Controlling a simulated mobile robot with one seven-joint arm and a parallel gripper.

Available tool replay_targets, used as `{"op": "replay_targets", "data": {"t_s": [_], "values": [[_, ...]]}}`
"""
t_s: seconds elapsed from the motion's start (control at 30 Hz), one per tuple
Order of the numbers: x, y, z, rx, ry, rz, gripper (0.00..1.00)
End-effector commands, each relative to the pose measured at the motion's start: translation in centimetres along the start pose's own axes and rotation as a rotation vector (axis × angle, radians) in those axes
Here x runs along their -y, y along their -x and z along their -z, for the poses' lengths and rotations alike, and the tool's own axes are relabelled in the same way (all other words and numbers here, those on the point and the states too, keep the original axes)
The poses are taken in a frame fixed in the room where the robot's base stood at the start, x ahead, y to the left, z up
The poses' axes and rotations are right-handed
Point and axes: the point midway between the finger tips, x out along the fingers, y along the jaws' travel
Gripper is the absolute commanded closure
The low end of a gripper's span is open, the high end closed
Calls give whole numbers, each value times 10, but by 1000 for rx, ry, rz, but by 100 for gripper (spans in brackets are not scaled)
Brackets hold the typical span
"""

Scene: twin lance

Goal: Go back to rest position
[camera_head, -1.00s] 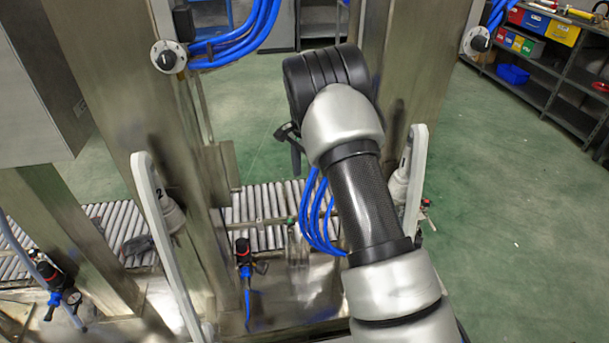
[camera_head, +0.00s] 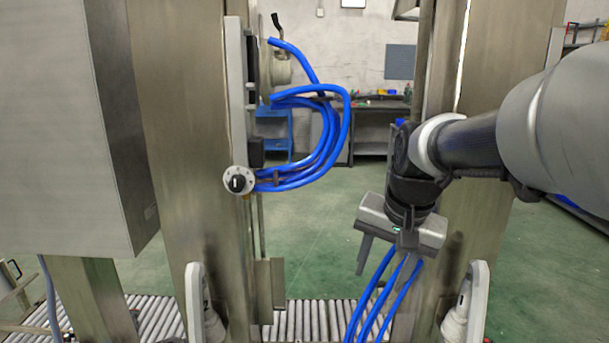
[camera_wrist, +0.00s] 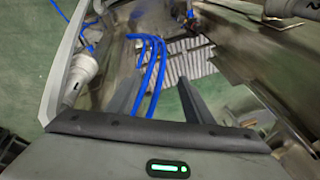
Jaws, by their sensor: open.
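My gripper (camera_head: 384,262) hangs at the end of my bent arm, right of centre in the head view, with its fingers pointing down. It is open, and nothing is clasped in it. The wrist view shows its two dark fingers apart (camera_wrist: 158,92). Blue hoses (camera_head: 382,295) show below the gripper in the head view. In the wrist view the hoses (camera_wrist: 152,65) pass through the gap seen between the fingers; I cannot tell how close they are.
Steel columns (camera_head: 185,150) stand at left, with a bundle of blue hoses (camera_head: 340,135) and a dial (camera_head: 238,181). White curved handles (camera_head: 194,290) (camera_head: 478,290) stand at both sides below. A roller conveyor (camera_head: 310,320) runs low. Green floor (camera_head: 310,245) lies open behind.

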Motion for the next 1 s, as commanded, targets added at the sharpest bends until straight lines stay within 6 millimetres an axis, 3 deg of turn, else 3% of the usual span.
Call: {"op": "replay_targets", "data": {"t_s": [0.03, 0.2, 0.6, 0.63, 0.87, 1.0], "values": [[-8, 16, -18, -28, 50, 11, 53], [-31, 40, -69, -98, 217, 14, 53], [-70, 47, -143, -215, 467, -27, 53], [-66, 64, -136, -212, 465, -27, 53], [-55, 113, -123, -207, 461, -25, 53], [-47, 152, -114, -207, 460, -25, 53]]}}
